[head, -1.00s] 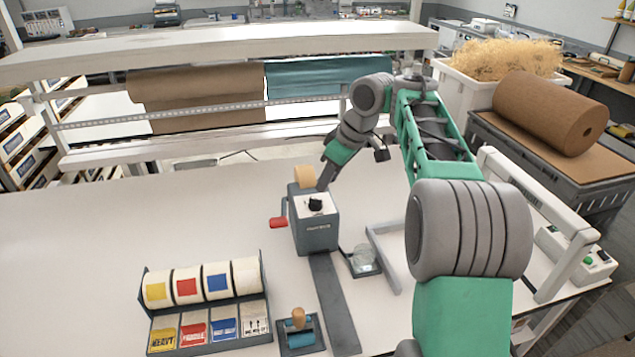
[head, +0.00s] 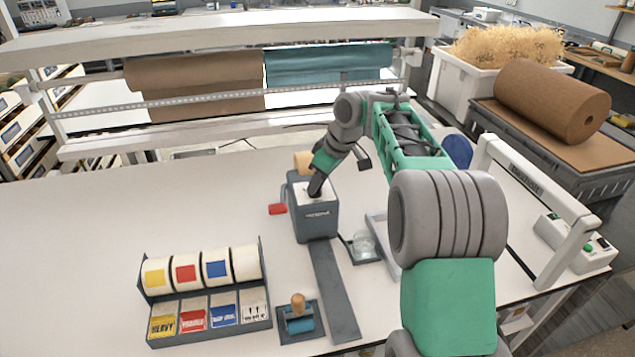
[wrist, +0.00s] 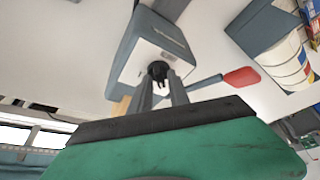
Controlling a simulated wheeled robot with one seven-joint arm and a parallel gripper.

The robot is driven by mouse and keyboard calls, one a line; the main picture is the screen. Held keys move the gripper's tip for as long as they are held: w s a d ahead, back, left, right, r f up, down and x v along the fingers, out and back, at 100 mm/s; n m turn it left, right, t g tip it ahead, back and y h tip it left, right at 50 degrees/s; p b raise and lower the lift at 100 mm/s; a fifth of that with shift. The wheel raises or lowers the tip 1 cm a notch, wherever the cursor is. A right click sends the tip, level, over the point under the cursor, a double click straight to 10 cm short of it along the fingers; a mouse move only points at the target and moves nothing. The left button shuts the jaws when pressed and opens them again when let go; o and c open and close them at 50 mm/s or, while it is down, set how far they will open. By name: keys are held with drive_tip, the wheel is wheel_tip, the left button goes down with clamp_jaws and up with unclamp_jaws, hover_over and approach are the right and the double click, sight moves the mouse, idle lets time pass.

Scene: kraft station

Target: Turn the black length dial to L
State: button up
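The grey dispenser box (head: 316,222) stands on the table with a white top plate. In the wrist view, the black length dial (wrist: 158,69) sits on that white plate (wrist: 140,62). My gripper (wrist: 160,80) points at the dial with its two fingers apart, one on each side near the dial. I cannot tell whether the fingers touch it. In the head view my gripper (head: 314,190) is over the box top and hides the dial. The dial's marks are too small to read.
A red handle (head: 278,209) sticks out left of the box; it also shows in the wrist view (wrist: 241,77). A tape roll (head: 303,161) is behind the box. A label rack (head: 205,325) and a small roller tray (head: 299,322) stand in front. The table's left is clear.

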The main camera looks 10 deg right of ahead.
clamp_jaws()
